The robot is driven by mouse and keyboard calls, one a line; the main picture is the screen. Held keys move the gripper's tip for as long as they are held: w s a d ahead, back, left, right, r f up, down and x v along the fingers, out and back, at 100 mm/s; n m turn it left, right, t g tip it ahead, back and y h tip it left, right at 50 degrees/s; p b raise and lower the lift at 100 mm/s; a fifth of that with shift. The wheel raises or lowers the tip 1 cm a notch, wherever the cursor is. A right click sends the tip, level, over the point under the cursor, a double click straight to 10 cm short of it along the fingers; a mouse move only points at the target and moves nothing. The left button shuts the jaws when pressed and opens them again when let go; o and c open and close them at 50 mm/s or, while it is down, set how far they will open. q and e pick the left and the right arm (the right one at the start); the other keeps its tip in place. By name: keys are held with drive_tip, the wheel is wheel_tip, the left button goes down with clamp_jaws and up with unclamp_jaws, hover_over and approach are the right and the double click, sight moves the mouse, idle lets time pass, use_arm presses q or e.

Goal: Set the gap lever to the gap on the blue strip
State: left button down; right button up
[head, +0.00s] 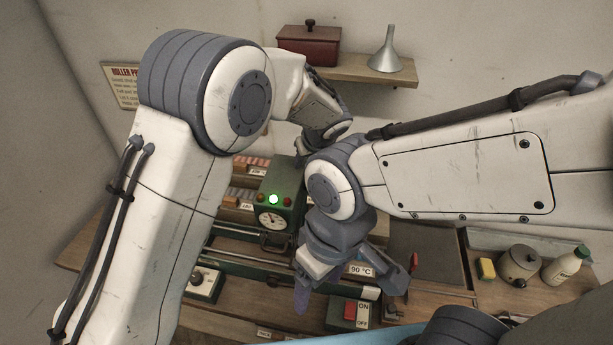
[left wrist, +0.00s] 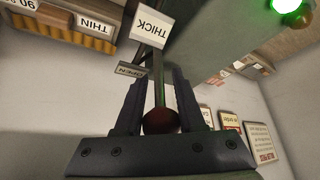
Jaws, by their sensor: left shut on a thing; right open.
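In the left wrist view my left gripper (left wrist: 158,88) is shut on the gap lever (left wrist: 160,121), a thin rod with a dark red knob. The rod runs up beside a white plate marked THICK (left wrist: 150,24). A small dark plate, seemingly OPEN (left wrist: 131,70), is just left of the rod. In the head view the lever and left fingertips are hidden behind my arms. My right gripper (head: 352,286) is open and apart from the lever, above the front of the bench. I cannot make out a blue strip for certain; a light blue edge (head: 370,336) shows at the bottom.
The green machine housing (head: 285,190) has a lit green lamp (head: 273,199) and a dial (head: 270,219). A switch box (head: 350,313) and a knob box (head: 203,283) stand in front. A pot (head: 520,266) and a bottle (head: 566,265) stand at right. My arms cross close together over the machine.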

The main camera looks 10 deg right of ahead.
use_arm(q)
drive_tip(key=shift+s+a+f+n+t+h+b, duration=0.2)
drive_tip(key=shift+s+t+b, duration=0.8)
drive_tip(key=shift+b, duration=5.3)
drive_tip(key=shift+s+a+f+n+t+h+b, duration=0.2)
drive_tip(key=shift+s+t+b, duration=0.75)
drive_tip(key=shift+b, duration=5.35)
drive_tip(key=shift+w+a+r+t+b, duration=0.1)
drive_tip(key=shift+w+r+t+b, duration=0.2)
drive_tip(key=shift+t+b, duration=0.35)
drive_tip(key=shift+s, duration=0.1)
drive_tip(key=shift+r, duration=0.1)
drive_tip(key=c, duration=0.5)
unclamp_jaws()
drive_tip(key=v, duration=0.3)
drive_tip(key=b+v, duration=0.1)
drive_tip(key=v, duration=0.6)
drive_tip(key=shift+s+a+r, duration=0.15)
drive_tip(key=shift+r, duration=0.05)
